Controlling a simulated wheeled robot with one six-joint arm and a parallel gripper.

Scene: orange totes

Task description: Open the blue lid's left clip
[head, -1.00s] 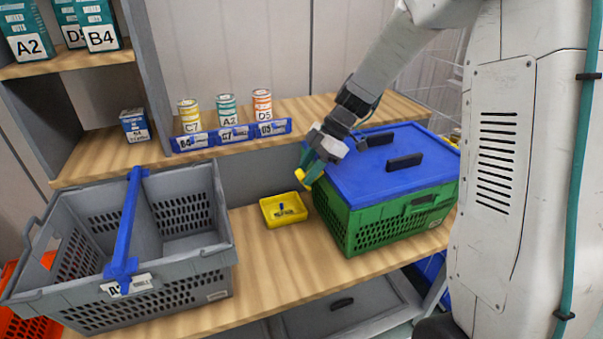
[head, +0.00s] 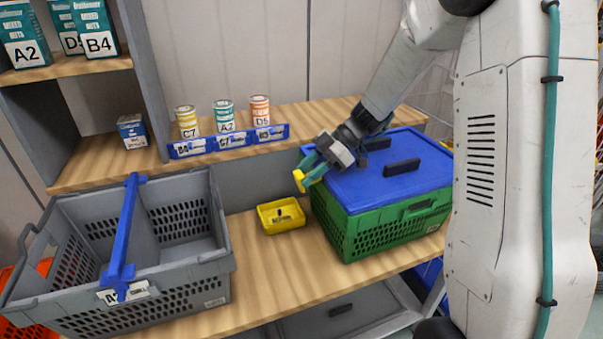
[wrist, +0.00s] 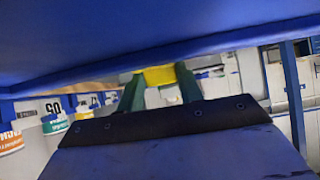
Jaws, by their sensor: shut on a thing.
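The blue lid (head: 385,168) lies on the green crate (head: 385,232) at the right of the bench. My gripper (head: 306,176) is at the lid's left edge, with its teal fingers tilted down to the left. It is shut on the yellow left clip (head: 299,181), which sticks out at that edge. In the wrist view, the yellow clip (wrist: 160,76) sits between the fingertips, and the blue lid (wrist: 150,35) fills the top. The fingers hide part of the clip, so its exact angle is unclear.
A small yellow tray (head: 281,215) stands left of the crate. A grey tote (head: 190,290) with a blue bar is at the left. Several cans (head: 224,116) stand behind a blue label rail on the back shelf. The bench front between the totes is clear.

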